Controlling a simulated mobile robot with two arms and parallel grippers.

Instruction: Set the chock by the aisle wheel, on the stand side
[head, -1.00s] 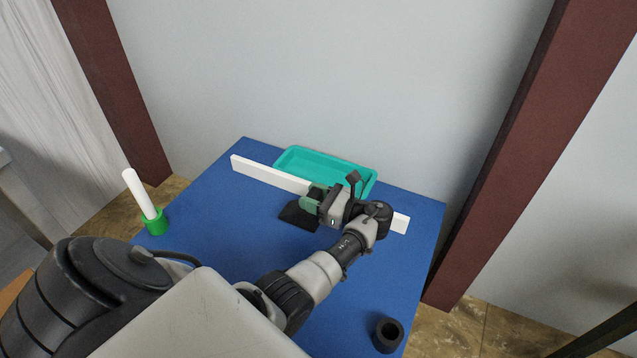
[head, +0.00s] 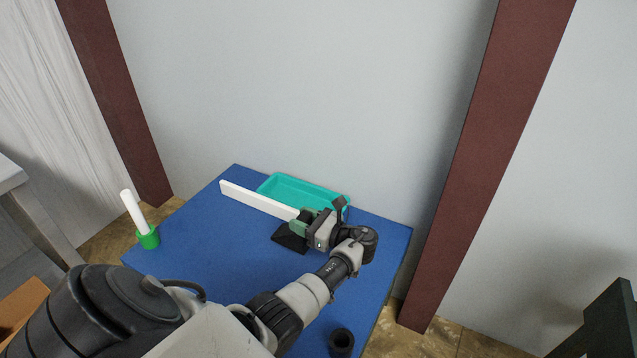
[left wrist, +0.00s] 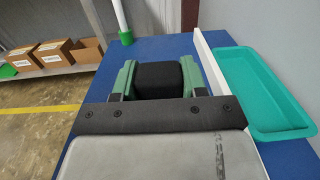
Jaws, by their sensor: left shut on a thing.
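My left gripper (head: 299,226) is low over the blue table, beside the white strip. In the left wrist view its two green fingers (left wrist: 158,82) are shut on a black block, the chock (left wrist: 158,80), which sits between them. In the head view the chock (head: 287,238) shows as a dark wedge shape just left of the gripper, at or close above the table top. I cannot tell whether it touches the table. No wheel can be made out. My right gripper is not in view.
The blue table (head: 220,260) bears a white upright strip (head: 255,200), a teal tray (head: 300,188) behind it and a black ring (head: 342,342) near the front. A white post in a green holder (head: 148,238) stands at the left edge. Cardboard boxes (left wrist: 53,52) sit on a shelf beyond.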

